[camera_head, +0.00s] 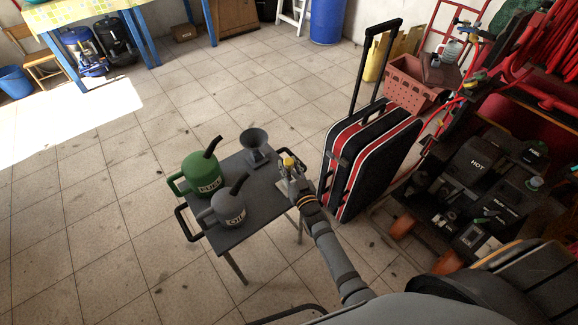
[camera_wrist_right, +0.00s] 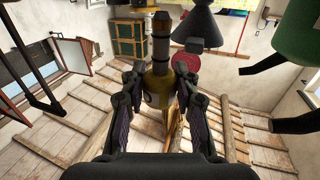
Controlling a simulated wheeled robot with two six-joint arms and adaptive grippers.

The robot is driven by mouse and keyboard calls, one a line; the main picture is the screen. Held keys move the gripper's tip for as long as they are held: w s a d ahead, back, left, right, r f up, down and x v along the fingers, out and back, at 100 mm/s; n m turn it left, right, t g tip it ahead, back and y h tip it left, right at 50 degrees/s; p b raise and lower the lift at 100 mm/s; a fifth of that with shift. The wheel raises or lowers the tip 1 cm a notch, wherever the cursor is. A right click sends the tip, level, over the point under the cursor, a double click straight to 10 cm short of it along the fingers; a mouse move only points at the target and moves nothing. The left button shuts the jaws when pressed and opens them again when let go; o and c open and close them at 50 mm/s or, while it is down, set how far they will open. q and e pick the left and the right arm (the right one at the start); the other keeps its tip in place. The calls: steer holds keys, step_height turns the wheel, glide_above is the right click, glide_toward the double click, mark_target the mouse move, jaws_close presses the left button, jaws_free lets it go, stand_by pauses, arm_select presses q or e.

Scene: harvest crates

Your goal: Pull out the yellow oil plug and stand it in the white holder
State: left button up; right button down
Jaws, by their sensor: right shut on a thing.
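The yellow oil plug (camera_wrist_right: 158,86) is between the fingers of my right gripper (camera_wrist_right: 158,80), which is shut on it. Its dark, narrow shaft stands out past the fingertips. In the head view my right gripper (camera_head: 291,178) is at the right edge of the small dark table, with the yellow top of the plug (camera_head: 289,162) showing. A small pale thing (camera_head: 282,187) lies by the gripper, partly covered; I cannot tell whether it is the white holder. My left gripper is not in view.
On the dark table (camera_head: 258,205) stand a green fuel can (camera_head: 200,178), a grey oil can (camera_head: 230,212) and a grey funnel (camera_head: 256,150). A black and red suitcase (camera_head: 350,160) stands close to the right of my arm. Tiled floor left of the table is clear.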

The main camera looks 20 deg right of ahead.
mark_target(289, 175)
steer(key=shift+p, duration=0.35)
stand_by(1.1)
steer(key=shift+f+b, duration=1.95)
steer(key=shift+f, duration=0.35)
steer(key=c, duration=0.9)
jaws_free()
steer(key=shift+r, duration=0.1)
steer(key=s, duration=1.2)
steer(key=shift+d, duration=0.35)
